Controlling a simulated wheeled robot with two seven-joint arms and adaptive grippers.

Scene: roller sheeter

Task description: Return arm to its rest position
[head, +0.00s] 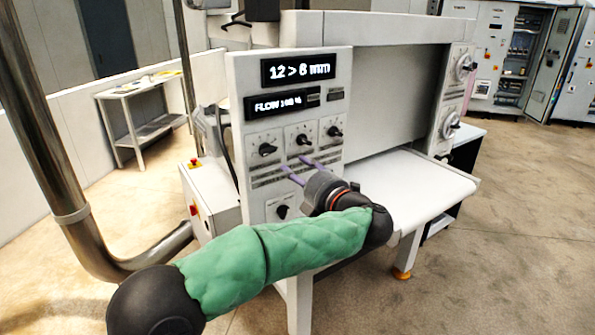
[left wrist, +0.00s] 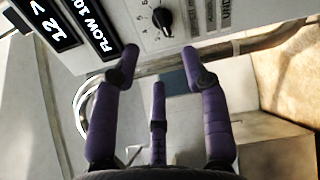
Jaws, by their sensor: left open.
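My left arm, in a green sleeve, reaches in from the lower left of the head view. My left gripper (head: 303,171) is in front of the roller sheeter's control panel (head: 240,92), just below the row of three black knobs. In the left wrist view the gripper (left wrist: 158,62) has its purple fingers spread, with nothing between them. A black knob (left wrist: 162,17) on the panel shows beyond the fingertips, apart from them as far as I can tell. The displays read "12 > 6 mm" (head: 298,70) and "FLOW 100 %" (head: 281,103). My right gripper is not in view.
A lower knob (head: 283,211) sits below the gripper. The sheeter's white bed (head: 415,178) extends right of the panel. A box with red buttons (head: 205,200) stands at the panel's left. A bent metal pipe (head: 75,215) rises at the left. Floor is clear at right.

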